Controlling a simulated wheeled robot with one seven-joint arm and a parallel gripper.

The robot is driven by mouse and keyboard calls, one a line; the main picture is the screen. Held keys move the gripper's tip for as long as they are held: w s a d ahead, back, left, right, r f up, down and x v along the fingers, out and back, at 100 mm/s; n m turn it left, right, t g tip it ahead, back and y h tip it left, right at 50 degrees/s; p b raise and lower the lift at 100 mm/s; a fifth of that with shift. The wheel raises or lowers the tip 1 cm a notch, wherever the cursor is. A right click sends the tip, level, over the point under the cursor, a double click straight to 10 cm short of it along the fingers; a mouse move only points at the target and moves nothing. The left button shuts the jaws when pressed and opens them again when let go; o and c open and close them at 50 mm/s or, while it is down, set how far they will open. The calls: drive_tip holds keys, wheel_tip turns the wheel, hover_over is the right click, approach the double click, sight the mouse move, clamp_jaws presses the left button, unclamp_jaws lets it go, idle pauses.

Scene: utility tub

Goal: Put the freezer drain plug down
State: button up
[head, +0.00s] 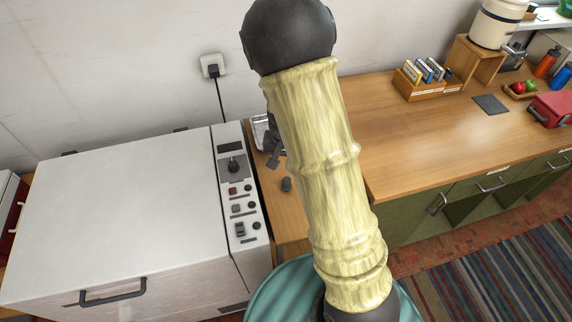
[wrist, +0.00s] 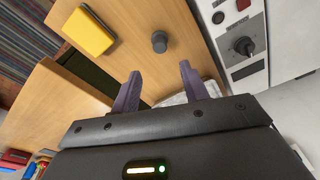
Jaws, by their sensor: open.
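The freezer drain plug looks like a small dark grey cylinder (head: 286,184). It stands upright on the narrow wooden top beside the white freezer (head: 120,205), and it also shows in the wrist view (wrist: 159,42). My gripper (wrist: 160,72) is open, with its two purple-grey fingers apart and nothing between them. The plug appears beyond the fingertips, apart from them. In the head view my gripper (head: 275,158) is partly hidden behind my arm, just behind the plug.
A yellow block (wrist: 89,32) lies on the wooden top, hidden in the head view. The freezer's control panel (head: 238,200) borders the top on the left. A wooden counter (head: 440,125) with a book box (head: 422,82) and red case (head: 551,108) extends right.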

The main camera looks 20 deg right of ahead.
idle(0.5)
drive_tip(key=s+r+n+t, duration=0.1)
drive_tip(key=s+r+n, duration=0.3)
drive_tip(key=s+r, duration=0.6)
drive_tip(key=s, duration=0.3)
drive_tip(key=shift+d+n+y, duration=0.2)
drive_tip(key=shift+n+y, duration=0.1)
drive_tip(key=shift+s, duration=0.1)
drive_tip(key=shift+c, duration=0.7)
drive_tip(key=shift+a, duration=0.1)
drive_tip(key=shift+c, duration=0.3)
